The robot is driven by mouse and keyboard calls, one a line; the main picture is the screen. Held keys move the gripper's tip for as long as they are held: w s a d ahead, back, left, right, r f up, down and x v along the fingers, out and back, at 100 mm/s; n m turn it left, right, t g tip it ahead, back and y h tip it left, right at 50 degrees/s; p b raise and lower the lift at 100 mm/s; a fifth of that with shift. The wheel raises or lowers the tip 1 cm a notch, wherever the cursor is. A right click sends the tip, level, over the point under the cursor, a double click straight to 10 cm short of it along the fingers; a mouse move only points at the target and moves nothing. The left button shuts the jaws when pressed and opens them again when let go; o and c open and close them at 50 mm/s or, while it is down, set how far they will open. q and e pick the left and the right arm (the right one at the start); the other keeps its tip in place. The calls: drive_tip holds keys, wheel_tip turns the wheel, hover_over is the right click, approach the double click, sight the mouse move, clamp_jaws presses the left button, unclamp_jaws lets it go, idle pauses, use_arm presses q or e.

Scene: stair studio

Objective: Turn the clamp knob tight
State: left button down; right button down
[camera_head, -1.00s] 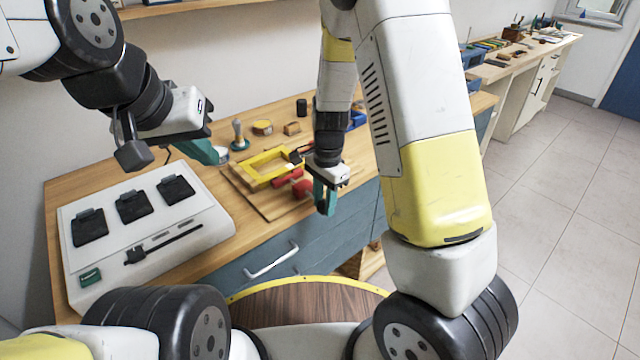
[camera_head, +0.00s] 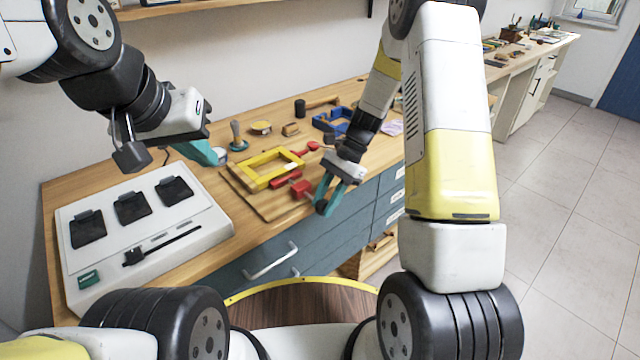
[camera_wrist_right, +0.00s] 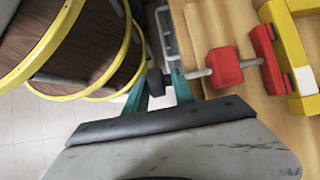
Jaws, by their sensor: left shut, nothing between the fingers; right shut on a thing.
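The clamp has a red block (camera_head: 301,188) beside a red bar (camera_head: 286,179) and a yellow frame (camera_head: 262,170) on a wooden board. In the right wrist view, a grey rod runs through the clamp's red block (camera_wrist_right: 224,66) towards my right gripper. My right gripper (camera_head: 322,204) is shut on a dark knob (camera_wrist_right: 155,82) at the bench's front edge, in line with that rod. The join between rod and knob is hidden by a finger. My left gripper (camera_head: 217,155) is shut and empty, above the bench left of the frame.
A white device with black pads (camera_head: 145,225) fills the bench's left end. A wooden-handled tool (camera_head: 238,135), a round tin (camera_head: 261,128), a black cylinder (camera_head: 300,108) and a blue tray (camera_head: 331,121) stand behind the frame. Blue drawers (camera_head: 318,246) are below my right gripper.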

drive_tip(key=shift+s+d+f, duration=0.2)
drive_tip(key=shift+s+d, duration=0.15)
drive_tip(key=shift+s, duration=0.05)
drive_tip(key=c, duration=1.2)
unclamp_jaws()
drive_tip(key=shift+c, duration=0.2)
drive_tip(key=shift+w+a+r, duration=0.15)
drive_tip(key=v, duration=0.7)
drive_tip(key=shift+w+r, duration=0.2)
drive_tip(key=shift+r, duration=0.1)
